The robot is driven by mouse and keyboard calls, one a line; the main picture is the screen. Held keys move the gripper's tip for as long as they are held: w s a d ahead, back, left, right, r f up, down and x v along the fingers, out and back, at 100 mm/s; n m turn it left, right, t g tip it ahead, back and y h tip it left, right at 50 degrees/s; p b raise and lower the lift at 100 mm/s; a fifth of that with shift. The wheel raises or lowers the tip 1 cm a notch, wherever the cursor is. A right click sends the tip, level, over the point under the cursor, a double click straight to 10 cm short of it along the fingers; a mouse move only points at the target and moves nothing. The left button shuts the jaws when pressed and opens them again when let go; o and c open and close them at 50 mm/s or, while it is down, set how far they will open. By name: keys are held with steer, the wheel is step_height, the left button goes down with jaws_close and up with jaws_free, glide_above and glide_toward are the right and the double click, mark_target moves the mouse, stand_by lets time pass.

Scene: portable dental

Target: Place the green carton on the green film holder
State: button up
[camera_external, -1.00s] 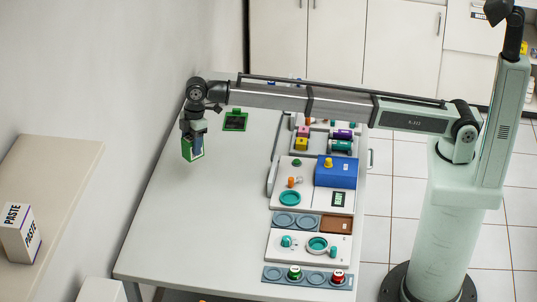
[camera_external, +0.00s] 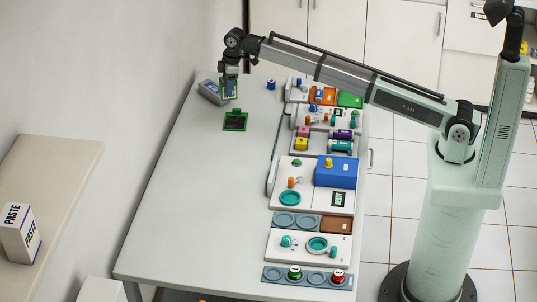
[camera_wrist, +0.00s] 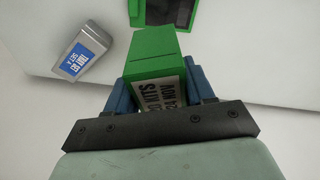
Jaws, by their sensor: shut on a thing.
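The green carton (camera_wrist: 155,55), with a white label, is held between the blue fingers of my gripper (camera_wrist: 160,88). In the external view the carton (camera_external: 229,90) hangs under my gripper (camera_external: 229,78), which is shut on it at the far left end of the table. The green film holder (camera_external: 235,120), a flat green frame with a dark middle, lies on the table nearer the camera than the carton. Part of the holder (camera_wrist: 182,10) shows at the top of the wrist view, beyond the carton. The carton looks raised; its exact height is hard to tell.
A grey box with a blue label (camera_wrist: 80,54) is close left of the carton; it also shows in the external view (camera_external: 211,91). A small blue item (camera_external: 271,85) stands to the right. Trays of dental items line the right side. The table's left middle is clear.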

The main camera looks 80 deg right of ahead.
steer(key=shift+s+a+f+m, duration=0.1)
steer(key=shift+s+a+m, duration=0.1)
steer(key=shift+s+m, duration=0.5)
steer(key=shift+s+d+f, duration=0.1)
steer(key=shift+s, duration=0.35)
steer(key=m, duration=0.2)
steer(key=shift+m, duration=0.4)
steer(key=shift+f, duration=0.15)
glide_above(232, 121)
steer(key=s, duration=0.1)
steer(key=shift+d+f, duration=0.1)
steer(key=shift+f, duration=4.75)
steer(key=shift+f, duration=0.15)
steer(key=o, duration=1)
steer(key=shift+o, duration=0.2)
step_height(232, 121, up, 12)
steer(key=s, duration=0.1)
steer(key=shift+s, duration=0.4)
